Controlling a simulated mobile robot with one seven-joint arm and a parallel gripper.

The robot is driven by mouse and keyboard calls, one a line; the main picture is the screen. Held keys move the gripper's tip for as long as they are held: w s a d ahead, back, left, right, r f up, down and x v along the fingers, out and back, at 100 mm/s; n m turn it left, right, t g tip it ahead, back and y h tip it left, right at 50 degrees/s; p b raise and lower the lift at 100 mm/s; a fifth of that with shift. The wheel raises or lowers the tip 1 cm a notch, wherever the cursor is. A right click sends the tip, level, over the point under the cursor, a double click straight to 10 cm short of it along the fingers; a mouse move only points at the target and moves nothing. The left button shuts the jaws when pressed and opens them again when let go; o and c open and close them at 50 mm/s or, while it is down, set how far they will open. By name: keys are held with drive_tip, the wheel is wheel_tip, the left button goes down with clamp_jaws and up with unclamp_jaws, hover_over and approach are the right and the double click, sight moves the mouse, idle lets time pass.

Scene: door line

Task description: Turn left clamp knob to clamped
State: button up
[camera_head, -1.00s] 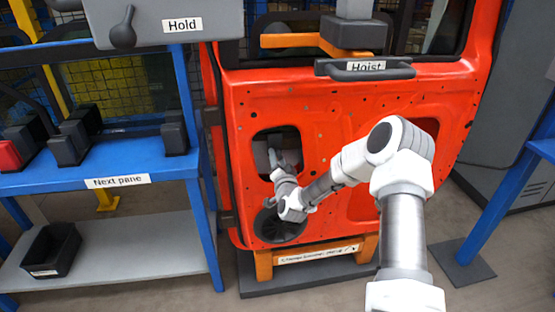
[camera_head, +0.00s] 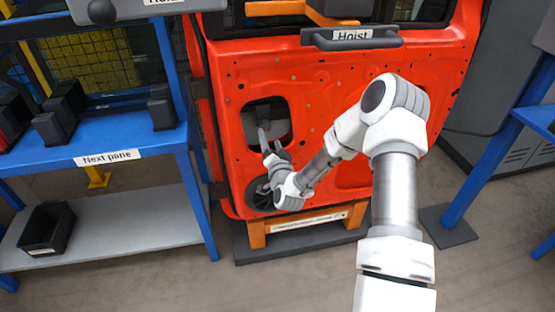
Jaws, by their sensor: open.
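The red door panel (camera_head: 330,95) stands upright in the middle on an orange stand. My gripper (camera_head: 266,140) is in front of the lower left part of the door, at the window-like opening (camera_head: 250,112) there. Its jaws are open, with nothing visible between them. A grey part (camera_head: 278,118) shows inside the opening behind the fingers. I cannot tell whether it is the left clamp knob, and no clamp knob is clearly recognisable. My wrist and forearm cover part of the lower door and the round black speaker (camera_head: 260,196).
A hoist handle (camera_head: 352,40) crosses the upper door. A grey box (camera_head: 150,8) labelled Hold, with a dark knob (camera_head: 102,12), is cut off at top left. A blue rack (camera_head: 110,140) with black holders and a bin (camera_head: 45,228) stands left. A blue frame (camera_head: 490,165) stands right.

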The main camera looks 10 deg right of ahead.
drive_tip(key=s+p, duration=0.1)
drive_tip(key=s, duration=1)
drive_tip(key=shift+p, duration=0.3)
drive_tip(key=shift+w, duration=0.1)
